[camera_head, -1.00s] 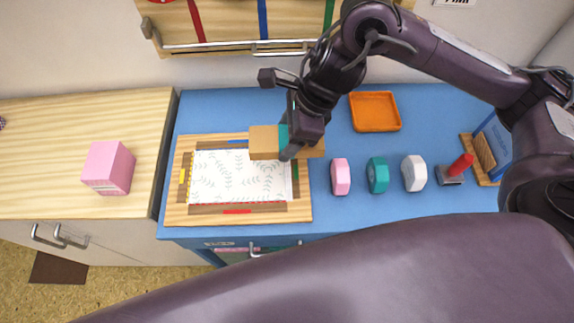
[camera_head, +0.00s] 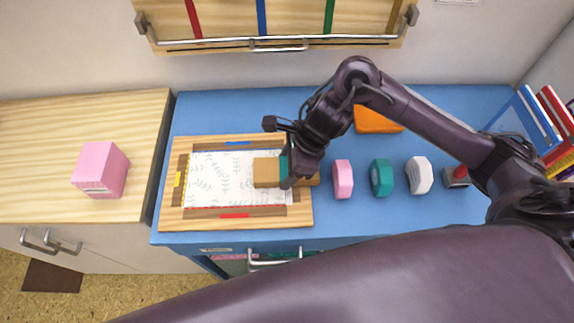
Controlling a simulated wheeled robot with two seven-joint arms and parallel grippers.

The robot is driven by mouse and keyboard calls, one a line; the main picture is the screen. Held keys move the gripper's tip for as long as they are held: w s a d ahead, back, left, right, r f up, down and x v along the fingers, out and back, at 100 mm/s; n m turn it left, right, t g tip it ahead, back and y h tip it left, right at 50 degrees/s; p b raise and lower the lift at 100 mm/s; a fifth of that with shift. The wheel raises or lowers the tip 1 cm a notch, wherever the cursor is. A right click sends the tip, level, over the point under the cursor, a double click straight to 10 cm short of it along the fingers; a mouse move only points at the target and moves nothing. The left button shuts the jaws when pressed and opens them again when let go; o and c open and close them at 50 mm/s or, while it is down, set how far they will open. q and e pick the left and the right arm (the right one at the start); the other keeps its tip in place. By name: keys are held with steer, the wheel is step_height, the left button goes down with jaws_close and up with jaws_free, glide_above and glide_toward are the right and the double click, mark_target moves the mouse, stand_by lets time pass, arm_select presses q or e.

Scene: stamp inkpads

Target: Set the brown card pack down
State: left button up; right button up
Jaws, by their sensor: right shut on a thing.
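The brown card pack (camera_head: 266,172) with a teal band lies lengthwise across the right part of the patterned paper in the wooden frame board (camera_head: 175,216). My right gripper (camera_head: 287,172) is shut on the pack around its teal band. The pack is low over the paper; I cannot tell whether it touches it. Part of the pack is hidden by the gripper, and its right end shows past the fingers. My left gripper is not in view.
Pink (camera_head: 343,179), teal (camera_head: 380,177) and white (camera_head: 419,175) inkpads stand right of the board. A pink box (camera_head: 100,169) sits on the left counter.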

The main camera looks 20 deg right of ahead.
steer(key=o, duration=1.1)
steer(key=p+v, duration=0.1)
steer(key=v, duration=1.1)
steer(key=shift+p, duration=0.35)
steer(key=shift+s, duration=0.15)
